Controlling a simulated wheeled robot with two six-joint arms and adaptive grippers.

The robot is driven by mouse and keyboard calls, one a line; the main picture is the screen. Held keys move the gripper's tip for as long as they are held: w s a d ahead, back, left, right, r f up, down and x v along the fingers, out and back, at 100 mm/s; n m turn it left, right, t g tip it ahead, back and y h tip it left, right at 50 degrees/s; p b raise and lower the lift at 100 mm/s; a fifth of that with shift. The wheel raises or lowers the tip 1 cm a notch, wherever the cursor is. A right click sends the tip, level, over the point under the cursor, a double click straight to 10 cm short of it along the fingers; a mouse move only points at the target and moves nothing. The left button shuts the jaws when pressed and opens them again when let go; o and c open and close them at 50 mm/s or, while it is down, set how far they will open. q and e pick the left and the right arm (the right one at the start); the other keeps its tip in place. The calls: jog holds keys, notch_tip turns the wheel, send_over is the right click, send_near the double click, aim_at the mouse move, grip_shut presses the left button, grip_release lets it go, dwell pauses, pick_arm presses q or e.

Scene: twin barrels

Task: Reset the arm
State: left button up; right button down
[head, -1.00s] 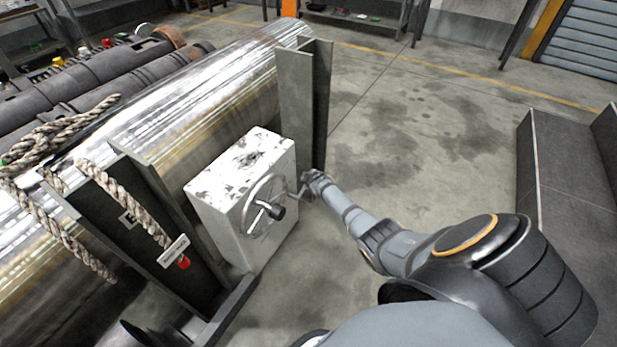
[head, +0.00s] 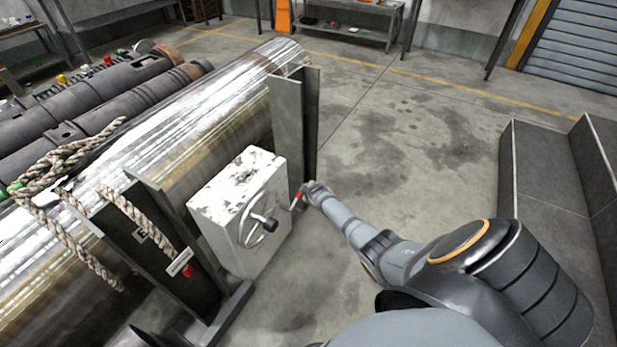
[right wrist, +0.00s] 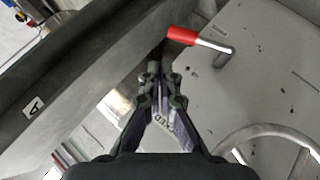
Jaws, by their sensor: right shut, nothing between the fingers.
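My right arm reaches in from the lower right in the head view. Its gripper (head: 305,190) is beside the right edge of the white box (head: 240,205), close to a small red-handled lever. In the right wrist view my right gripper (right wrist: 165,70) is shut and empty. The red lever (right wrist: 182,36) is just ahead and to the right of its fingertips, apart from them. The box's round handwheel (right wrist: 275,132) shows at lower right there, and also in the head view (head: 258,218). My left gripper is not in view.
A large shiny metal cylinder (head: 190,115) with rope lies behind the box. A grey steel post (head: 287,125) stands close to my right gripper. Dark block-like steps (head: 545,170) are at right. Open concrete floor (head: 410,140) lies between.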

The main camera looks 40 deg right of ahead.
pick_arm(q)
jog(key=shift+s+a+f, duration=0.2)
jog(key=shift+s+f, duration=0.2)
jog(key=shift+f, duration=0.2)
pick_arm(e)
jog(key=shift+s+r, duration=0.15)
